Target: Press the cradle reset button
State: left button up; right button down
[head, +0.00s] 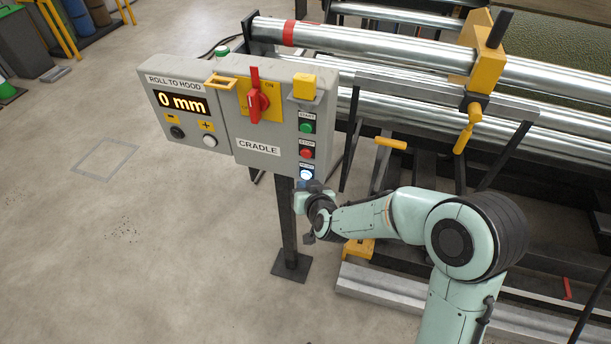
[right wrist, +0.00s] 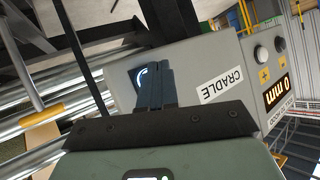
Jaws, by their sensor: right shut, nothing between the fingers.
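The reset button (head: 306,174) is a round button glowing white-blue, lowest in the column on the grey CRADLE panel (head: 257,150). A small label sits above it. In the right wrist view its lit ring (right wrist: 141,76) is partly hidden behind my dark fingers. My right gripper (head: 307,186) is just below and in front of the button in the head view. Its fingers (right wrist: 153,72) are shut with nothing between them, and the tips point at the panel by the button. I cannot tell whether they touch it. My left gripper is not in view.
Above the reset button are a red stop button (head: 306,153) and a green start button (head: 306,127). A red rotary switch (head: 257,99) and a 0 mm display (head: 182,103) are further left. Steel rollers (head: 370,45) stand behind on the right.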

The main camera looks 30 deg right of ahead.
dwell(0.8)
jog(key=shift+w+d, duration=0.25)
jog(key=shift+d, duration=0.1)
jog(key=shift+w+d, duration=0.3)
jog(key=shift+d, duration=0.05)
dwell(0.8)
jog(key=shift+s+a, duration=0.55)
jog(key=shift+a, duration=0.1)
jog(key=s+a+p, duration=0.1)
jog(key=s+a, duration=0.2)
jog(key=a, duration=0.1)
jog(key=shift+s, duration=0.15)
dwell(0.3)
jog(key=shift+d, duration=0.1)
dwell(0.6)
